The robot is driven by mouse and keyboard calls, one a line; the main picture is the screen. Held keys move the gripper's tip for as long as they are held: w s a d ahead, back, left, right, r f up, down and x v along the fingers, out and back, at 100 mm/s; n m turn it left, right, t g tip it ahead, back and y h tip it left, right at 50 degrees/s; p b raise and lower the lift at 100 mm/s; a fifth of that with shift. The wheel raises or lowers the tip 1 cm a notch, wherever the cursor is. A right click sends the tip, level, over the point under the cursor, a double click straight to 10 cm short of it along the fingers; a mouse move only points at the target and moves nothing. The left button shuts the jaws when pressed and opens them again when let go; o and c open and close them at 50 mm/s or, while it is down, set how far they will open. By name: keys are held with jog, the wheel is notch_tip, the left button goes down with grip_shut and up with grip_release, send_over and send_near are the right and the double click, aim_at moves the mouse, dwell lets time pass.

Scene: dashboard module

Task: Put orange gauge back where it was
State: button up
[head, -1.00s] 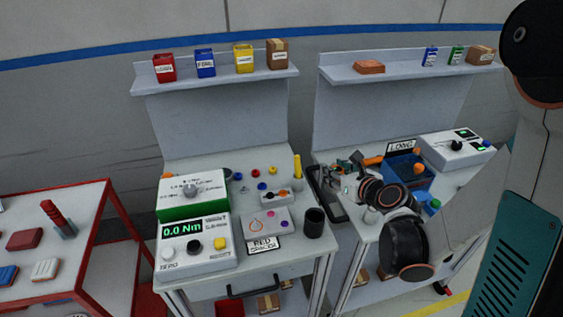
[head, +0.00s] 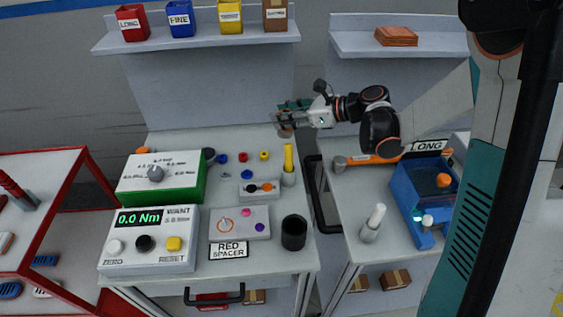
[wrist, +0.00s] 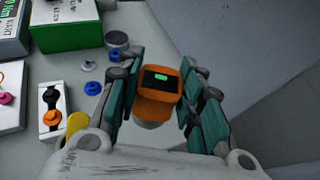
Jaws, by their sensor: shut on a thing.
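The orange gauge (wrist: 158,104) has a black face with a small green display. In the wrist view it sits between the two teal-padded fingers of my gripper (wrist: 158,75), which is shut on it. In the head view my gripper (head: 288,121) is above the back right of the left bench (head: 190,137), near the gap between the benches. There the gauge is small and partly hidden by the fingers. I cannot tell from these views how far the gauge is above the surface.
A yellow cylinder (head: 288,160) and a small box with black and orange knobs (head: 247,190) stand near my gripper. A black cup (head: 293,232) is at the front right. The right bench holds a blue fixture (head: 408,190) and an orange-handled tool (head: 372,159).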

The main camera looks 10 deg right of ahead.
jog(key=shift+a+r+n+g+y, duration=0.25)
jog(key=shift+a+n+g+y, duration=0.05)
jog(key=shift+a+n+g, duration=0.2)
jog(key=shift+f+b, duration=0.15)
jog(key=shift+b, duration=0.2)
notch_tip(320, 180, down, 9)
jog(key=b, duration=0.4)
jog(key=shift+a+f, duration=0.1)
jog(key=shift+f, duration=0.1)
jog(key=shift+f, duration=0.1)
jog(key=o, duration=1.2)
